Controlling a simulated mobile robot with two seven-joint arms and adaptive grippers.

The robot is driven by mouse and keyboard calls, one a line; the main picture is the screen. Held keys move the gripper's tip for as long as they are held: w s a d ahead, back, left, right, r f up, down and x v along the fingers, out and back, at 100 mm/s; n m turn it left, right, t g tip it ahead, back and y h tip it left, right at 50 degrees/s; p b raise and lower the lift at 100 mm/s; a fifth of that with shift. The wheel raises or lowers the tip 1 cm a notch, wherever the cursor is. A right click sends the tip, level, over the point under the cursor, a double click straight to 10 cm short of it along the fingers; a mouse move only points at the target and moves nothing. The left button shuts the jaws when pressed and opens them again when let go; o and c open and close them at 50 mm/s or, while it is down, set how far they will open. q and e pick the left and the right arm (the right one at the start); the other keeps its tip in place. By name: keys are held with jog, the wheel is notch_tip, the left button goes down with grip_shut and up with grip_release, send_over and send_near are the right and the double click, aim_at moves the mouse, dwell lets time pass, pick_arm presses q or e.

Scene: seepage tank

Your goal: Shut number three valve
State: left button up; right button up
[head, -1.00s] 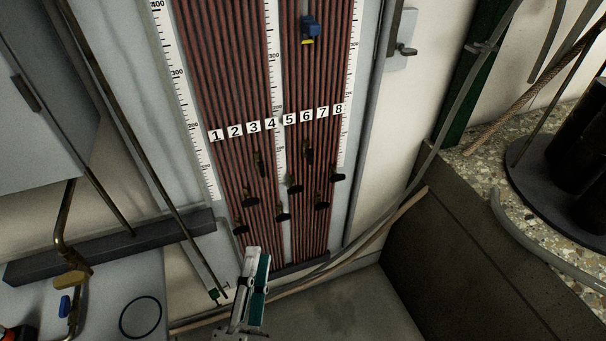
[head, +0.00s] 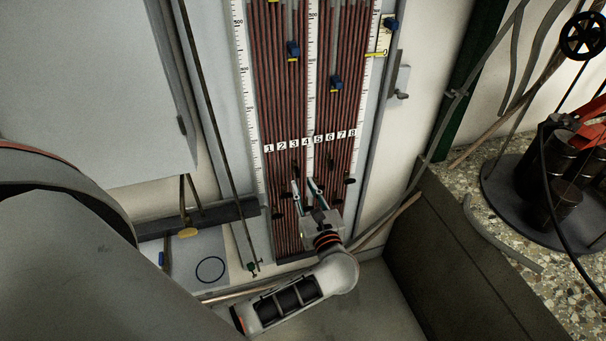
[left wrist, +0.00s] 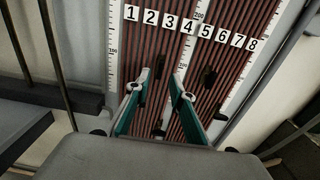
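The number plates 1 to 8 (head: 308,142) run across the reddish tube board, with small dark valve handles below them at staggered heights. A dark upright handle (left wrist: 160,66), seemingly the number three valve, shows between the fingertips in the left wrist view; in the head view it is small and partly hidden. My left gripper (head: 305,183) is open, its two green-and-grey fingers spread in front of the board just below the plates. In the left wrist view the fingertips (left wrist: 161,75) lie either side of that handle; contact cannot be told. My right gripper is not in view.
Another upright handle (left wrist: 210,77) stands right of the fingers, and a sideways handle (left wrist: 158,132) lies lower between them. White scales flank the tubes. A dark shelf bar (head: 240,211) is at left, a concrete tank wall (head: 450,265) at right. My left arm crosses the foreground.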

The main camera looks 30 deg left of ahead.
aim_at(298, 173)
pick_arm(q)
jog(key=shift+x, duration=2.7)
grip_shut()
